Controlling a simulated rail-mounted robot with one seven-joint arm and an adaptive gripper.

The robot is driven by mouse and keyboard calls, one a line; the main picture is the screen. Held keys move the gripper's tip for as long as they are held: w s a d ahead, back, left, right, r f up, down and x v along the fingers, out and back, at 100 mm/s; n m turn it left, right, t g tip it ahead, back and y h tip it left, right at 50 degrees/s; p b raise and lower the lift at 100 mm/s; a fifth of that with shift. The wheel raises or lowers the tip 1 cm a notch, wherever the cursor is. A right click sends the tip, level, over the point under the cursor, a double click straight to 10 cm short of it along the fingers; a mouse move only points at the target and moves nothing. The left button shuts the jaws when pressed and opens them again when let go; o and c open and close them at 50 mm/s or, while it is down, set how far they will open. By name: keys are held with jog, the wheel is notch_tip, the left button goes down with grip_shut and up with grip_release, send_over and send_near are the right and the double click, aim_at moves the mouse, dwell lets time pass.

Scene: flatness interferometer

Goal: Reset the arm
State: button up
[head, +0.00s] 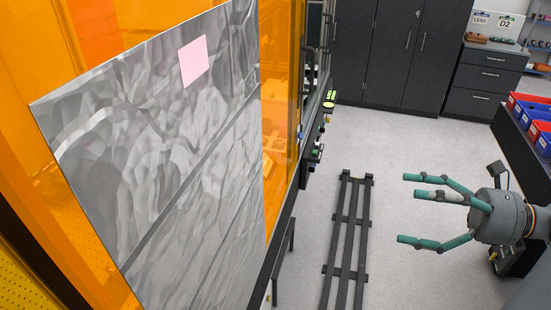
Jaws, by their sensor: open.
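My gripper (418,210) is at the right of the head view, with teal fingers on a grey round body. Its fingers are spread apart and point left, with nothing between them. It is above the light grey floor, to the right of the dark rail frame (348,238), and apart from everything around it. My arm runs out of the picture at the right edge behind the gripper.
A large grey patterned panel (150,160) with a pink square (193,62) fills the left, before orange enclosure panels (280,120). Dark cabinets (385,50) and a drawer unit (482,80) stand at the back. Red and blue bins (540,137) are at the right. Open floor lies between.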

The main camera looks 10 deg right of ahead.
jog(key=b+x, duration=0.4)
jog(key=x, duration=0.6)
jog(key=shift+s+r+m, duration=0.2)
jog(key=shift+r+m, duration=0.1)
jog(key=shift+r, duration=0.1)
jog(key=p+v, duration=0.4)
jog(key=v, duration=0.6)
jog(key=shift+f, duration=0.2)
jog(key=shift+w+a, duration=0.1)
jog(key=shift+a, duration=0.05)
